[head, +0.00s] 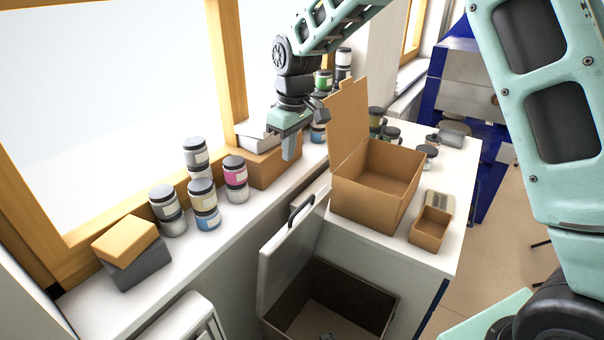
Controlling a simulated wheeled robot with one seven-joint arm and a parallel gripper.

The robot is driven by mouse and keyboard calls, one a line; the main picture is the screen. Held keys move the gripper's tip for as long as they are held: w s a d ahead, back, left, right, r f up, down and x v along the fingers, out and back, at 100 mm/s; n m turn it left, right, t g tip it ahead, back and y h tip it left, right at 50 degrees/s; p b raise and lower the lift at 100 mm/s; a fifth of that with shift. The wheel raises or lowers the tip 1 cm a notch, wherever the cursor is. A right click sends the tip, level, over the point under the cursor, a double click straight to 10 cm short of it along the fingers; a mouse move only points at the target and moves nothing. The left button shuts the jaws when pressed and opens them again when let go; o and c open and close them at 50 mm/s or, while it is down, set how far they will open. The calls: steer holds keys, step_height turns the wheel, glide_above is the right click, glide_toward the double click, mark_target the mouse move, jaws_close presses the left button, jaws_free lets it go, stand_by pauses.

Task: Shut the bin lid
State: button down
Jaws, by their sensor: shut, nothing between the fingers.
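The bin (385,303) stands low in front of the white counter, and its dark inside shows from above. Its grey lid (284,250) is open, standing up steeply along the bin's left side, with a dark handle (301,207) near its top edge. My gripper (289,150) is shut and empty. It is in the air above and beyond the lid, near the window sill, and appears apart from the lid. Its fingers point down.
An open cardboard box (375,185) with a raised flap stands on the counter (385,238), right of my gripper. A small open box (430,228) is beside it.

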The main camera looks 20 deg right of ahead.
steer(key=f+p, duration=0.1)
steer(key=f, duration=0.2)
steer(key=s+f+p, duration=0.1)
steer(key=f, duration=0.3)
steer(key=d+f+p, duration=0.1)
steer(key=f, duration=0.2)
steer(key=shift+s+f, duration=0.25)
steer(key=shift+s, duration=0.1)
steer(key=shift+s+d+f+p, duration=0.2)
steer(key=shift+s+f+p, duration=0.1)
steer(key=shift+f, duration=0.05)
